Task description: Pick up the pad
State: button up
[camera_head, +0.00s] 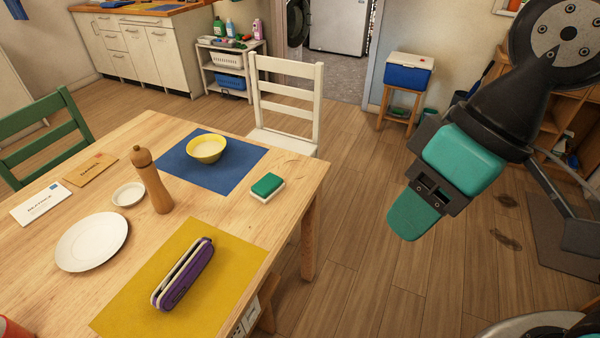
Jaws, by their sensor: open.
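The pad (267,187) looks like a small block with a green top and a white lower layer. It lies flat on the wooden table (215,232), near the table's right edge, between the blue and yellow mats. My gripper (418,206), with teal and black parts, hangs in the air to the right of the table, over the floor. It is open and nothing shows in it. It is well apart from the pad, and nothing covers the pad.
A blue mat (186,168) with a yellow bowl (207,148) lies behind the pad. A yellow mat (130,307) with a purple case (183,274) lies in front. A wooden mill (152,182) stands to the left. A white chair (286,95) stands at the table's far side.

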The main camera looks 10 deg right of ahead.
aim_at(268, 188)
jog(key=i, duration=0.95)
jog(key=u, duration=0.75)
